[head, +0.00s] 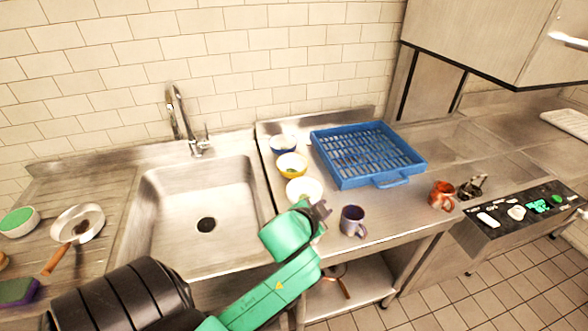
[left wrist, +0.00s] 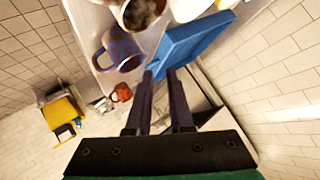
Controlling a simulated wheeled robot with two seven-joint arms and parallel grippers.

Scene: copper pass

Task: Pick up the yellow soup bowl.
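The yellow soup bowl (head: 291,167) stands on the steel counter right of the sink, in the middle of a row of bowls. A bowl with a blue outside (head: 283,144) is behind it and a white bowl (head: 304,191) is in front. My left gripper (head: 320,209) is at the counter's front, just in front of the white bowl and apart from the yellow one. In the left wrist view its two dark fingers (left wrist: 161,76) are spread with nothing between them. My right gripper is not in view.
A blue rack (head: 368,155) lies right of the bowls. A purple mug (head: 352,220) stands close to the right of my left gripper; an orange-red mug (head: 442,195) is further right. The sink (head: 205,215) is to the left. A pan (head: 78,222) is at far left.

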